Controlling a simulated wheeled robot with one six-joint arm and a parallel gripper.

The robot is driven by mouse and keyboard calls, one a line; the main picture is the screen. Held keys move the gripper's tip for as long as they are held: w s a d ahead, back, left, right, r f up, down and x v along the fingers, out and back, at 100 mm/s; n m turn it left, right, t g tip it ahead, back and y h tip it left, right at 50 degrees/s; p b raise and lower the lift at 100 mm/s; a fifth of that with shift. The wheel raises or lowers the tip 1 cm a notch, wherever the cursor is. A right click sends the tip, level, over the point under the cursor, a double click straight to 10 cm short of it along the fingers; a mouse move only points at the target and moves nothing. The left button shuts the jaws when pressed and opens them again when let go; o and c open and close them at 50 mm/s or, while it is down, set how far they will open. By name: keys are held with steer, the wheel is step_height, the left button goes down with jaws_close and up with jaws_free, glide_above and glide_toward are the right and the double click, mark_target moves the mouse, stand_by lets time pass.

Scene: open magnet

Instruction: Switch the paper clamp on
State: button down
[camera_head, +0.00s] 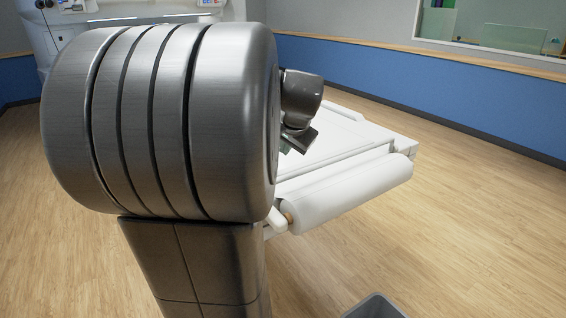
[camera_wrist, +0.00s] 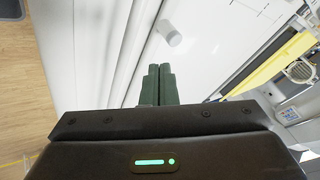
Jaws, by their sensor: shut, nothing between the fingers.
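The white table (camera_head: 335,135) has a large white paper roll (camera_head: 350,192) along its near end. My gripper (camera_wrist: 159,68) is shut and empty, its two dark green fingers side by side in the wrist view. In the head view my gripper (camera_head: 300,141) is low over the table, partly hidden by my own arm. I cannot clearly make out the paper clamp in either view.
A yellow bar (camera_wrist: 265,65) beside a grey round fitting (camera_wrist: 299,71) lies at the right of the wrist view. A grey bin (camera_head: 375,306) stands on the floor at the bottom of the head view. The wooden floor (camera_head: 480,220) right of the table is clear.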

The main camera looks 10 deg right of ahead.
steer(key=b+x, duration=0.1)
steer(key=x, duration=0.9)
steer(key=shift+a, duration=0.1)
